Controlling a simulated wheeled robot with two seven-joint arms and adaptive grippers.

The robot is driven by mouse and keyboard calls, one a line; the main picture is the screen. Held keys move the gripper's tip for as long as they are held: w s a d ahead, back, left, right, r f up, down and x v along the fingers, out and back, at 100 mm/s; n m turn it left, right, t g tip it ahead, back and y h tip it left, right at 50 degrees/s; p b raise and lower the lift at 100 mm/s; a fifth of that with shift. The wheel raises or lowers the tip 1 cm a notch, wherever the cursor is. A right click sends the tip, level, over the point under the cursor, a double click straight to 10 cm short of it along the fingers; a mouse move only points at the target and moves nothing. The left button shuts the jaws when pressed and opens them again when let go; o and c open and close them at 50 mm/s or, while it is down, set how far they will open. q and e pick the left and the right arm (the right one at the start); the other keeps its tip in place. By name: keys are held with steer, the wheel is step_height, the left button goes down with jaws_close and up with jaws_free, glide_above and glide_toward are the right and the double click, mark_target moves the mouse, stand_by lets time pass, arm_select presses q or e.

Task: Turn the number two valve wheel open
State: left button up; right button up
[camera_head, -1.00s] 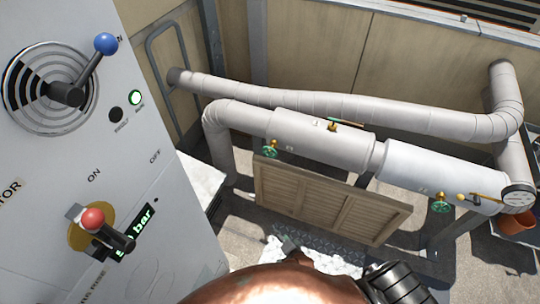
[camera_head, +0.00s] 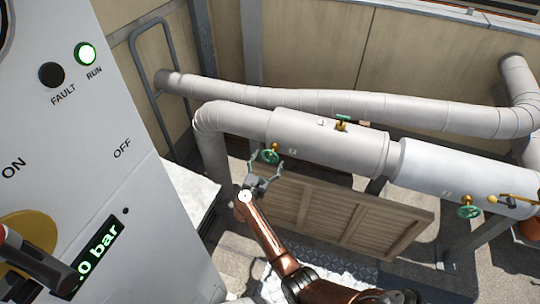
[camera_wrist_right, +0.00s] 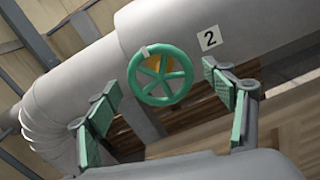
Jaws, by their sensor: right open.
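The number two valve wheel (camera_wrist_right: 160,75) is a green spoked handwheel with a brass centre, on the underside of a grey insulated pipe. A "2" label (camera_wrist_right: 209,39) is beside it on the pipe. The wheel also shows in the head view (camera_head: 269,155). My right gripper (camera_head: 265,170) is open just below and in front of the wheel. In the right wrist view its green-padded fingers (camera_wrist_right: 160,100) stand apart on either side of the wheel, without visible contact. My left gripper is not in view.
Another green valve wheel (camera_head: 470,211) hangs from the pipe at right, and one (camera_head: 342,119) sits on top. A wooden louvred panel (camera_head: 330,215) stands below the pipe. A control cabinet (camera_head: 120,190) fills the left side.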

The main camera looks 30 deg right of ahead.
mark_target(270, 158)
steer(key=shift+x, duration=1.75)
steer(key=shift+c, duration=0.6)
steer(key=c, duration=1)
steer(key=shift+c, duration=0.2)
